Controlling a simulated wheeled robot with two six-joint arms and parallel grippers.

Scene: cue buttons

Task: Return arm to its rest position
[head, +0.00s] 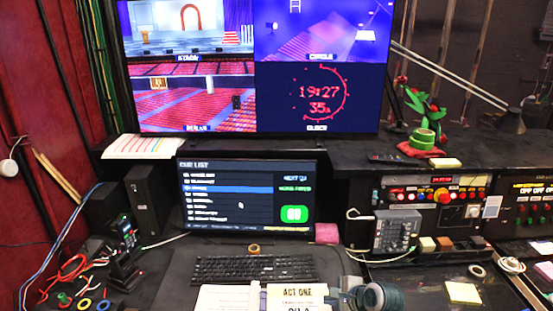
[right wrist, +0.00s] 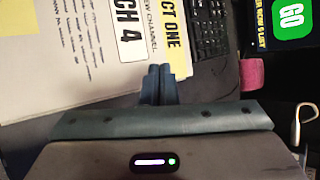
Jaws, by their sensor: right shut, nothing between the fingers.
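My right gripper (head: 347,290) is at the bottom middle of the head view, just right of the script pages (head: 285,299). In the right wrist view its two dark fingers (right wrist: 158,72) are together with nothing between them. The cue list screen (head: 247,216) shows a green button picture, which the right wrist view (right wrist: 290,18) shows as "GO". My left gripper is not in view.
A keyboard (head: 253,268) lies below the cue screen. A pink block (head: 327,234) and a grey desk phone-like box (head: 396,233) stand to the right. Panels with buttons (head: 433,194) line the right side. Cables and tape rolls crowd the left.

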